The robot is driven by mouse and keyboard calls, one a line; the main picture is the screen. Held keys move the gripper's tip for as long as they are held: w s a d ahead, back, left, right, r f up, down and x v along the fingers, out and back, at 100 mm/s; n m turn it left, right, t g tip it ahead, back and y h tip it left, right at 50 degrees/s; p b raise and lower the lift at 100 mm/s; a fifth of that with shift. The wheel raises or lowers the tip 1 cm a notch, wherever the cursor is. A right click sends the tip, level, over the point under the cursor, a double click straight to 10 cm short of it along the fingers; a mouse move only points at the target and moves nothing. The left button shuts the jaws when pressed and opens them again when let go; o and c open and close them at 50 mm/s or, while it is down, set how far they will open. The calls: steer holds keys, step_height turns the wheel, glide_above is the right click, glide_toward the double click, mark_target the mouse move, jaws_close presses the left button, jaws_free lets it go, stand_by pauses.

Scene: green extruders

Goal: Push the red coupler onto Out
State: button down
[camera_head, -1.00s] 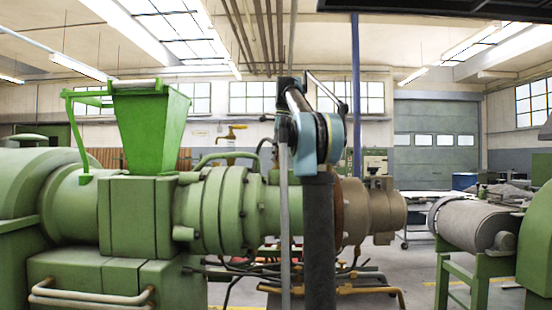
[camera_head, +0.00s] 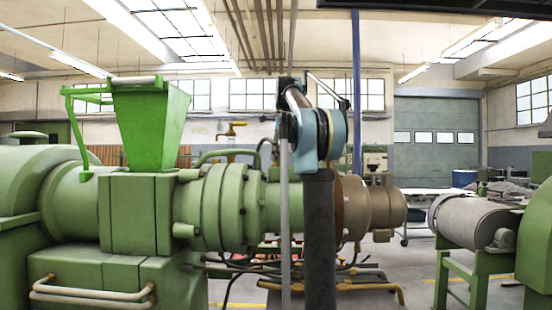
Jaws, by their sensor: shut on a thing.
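I cannot make out the red coupler or a place marked Out in the head view. My own arm stands right of centre, with a dark upright link (camera_head: 320,240) and a pale blue joint (camera_head: 327,135) at its top. The arm's end and my gripper do not show; the links may hide them. Small red patches show low behind the arm, too small and covered to identify.
A large green extruder (camera_head: 135,215) with a hopper (camera_head: 150,125) fills the left and runs behind my arm to a brown end (camera_head: 382,205). A grey roller (camera_head: 472,222) on a green stand is at the right. Floor shows between them.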

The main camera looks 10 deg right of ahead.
steer(key=c, duration=1.2)
jaws_free()
steer(key=shift+r, duration=0.1)
steer(key=shift+r, duration=3.9)
steer(key=shift+s, duration=0.1)
